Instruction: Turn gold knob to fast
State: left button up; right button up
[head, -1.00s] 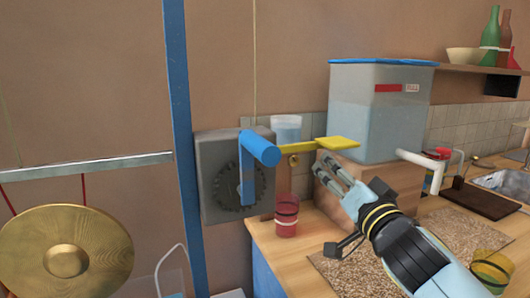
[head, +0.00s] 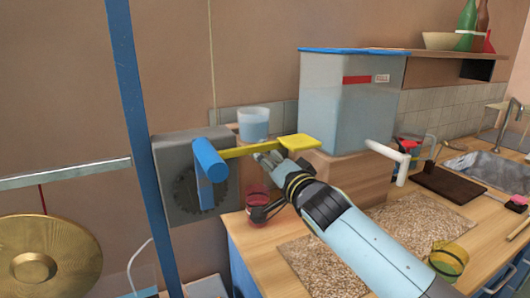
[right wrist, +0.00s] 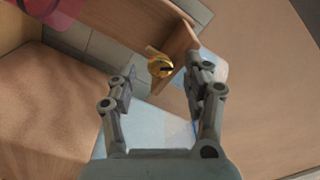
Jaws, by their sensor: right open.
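The gold knob (right wrist: 160,66) is a small round knob with a dark slot, on the end of a wooden panel in the right wrist view. My right gripper (right wrist: 165,85) is open, and the knob shows between and a little beyond its fingertips. I cannot tell that either finger touches it. In the head view my right gripper (head: 268,158) is just below the yellow lever, and the knob is hidden there behind the gripper or lever. My left gripper is not in view.
A yellow lever (head: 300,142) and a blue crank (head: 209,160) on a grey box (head: 170,190) are close to my right gripper. A red cup (head: 257,196) stands below it. A water tank (head: 345,105) is behind, and a gong (head: 60,255) hangs at left.

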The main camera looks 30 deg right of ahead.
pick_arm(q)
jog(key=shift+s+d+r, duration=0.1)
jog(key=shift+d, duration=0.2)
pick_arm(e)
jog(key=shift+w, duration=0.65)
grip_shut()
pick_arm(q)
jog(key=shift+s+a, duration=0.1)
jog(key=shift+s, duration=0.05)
